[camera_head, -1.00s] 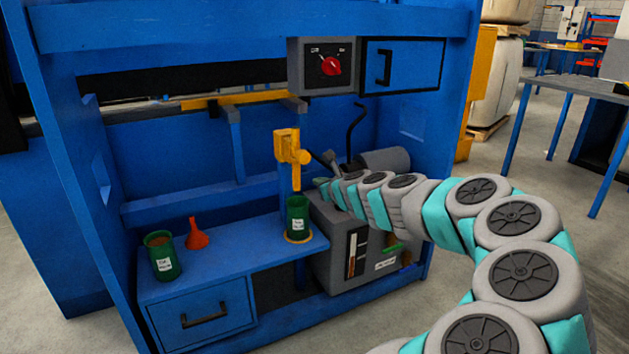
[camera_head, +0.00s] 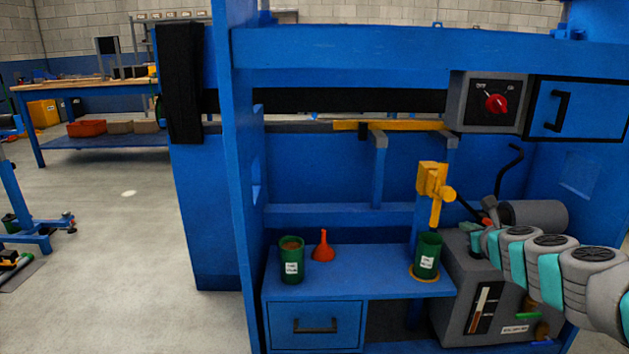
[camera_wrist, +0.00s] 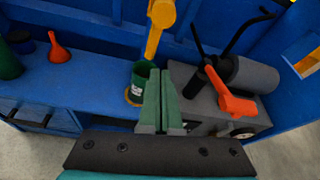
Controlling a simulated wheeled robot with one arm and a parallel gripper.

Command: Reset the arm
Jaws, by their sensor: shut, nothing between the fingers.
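My arm (camera_head: 548,262) reaches in from the right in the head view. My gripper (camera_head: 477,241) is at its far end, just right of a green cup in the picture and in front of the grey machine. In the wrist view my gripper (camera_wrist: 162,98) shows its two green-grey fingers together, with nothing held between them. Beyond the fingertips, the green cup (camera_wrist: 141,84) stands partly hidden on the blue shelf. In the head view this labelled green cup (camera_head: 427,256) stands upright under the yellow spout (camera_head: 434,190).
A second green cup (camera_head: 291,260) and a red funnel (camera_head: 323,246) stand on the blue shelf (camera_head: 365,283). The grey machine (camera_head: 468,270) has a lever with an orange-red handle (camera_wrist: 232,102) close right of my fingers. A switch box (camera_head: 490,103) hangs above. Open floor lies left.

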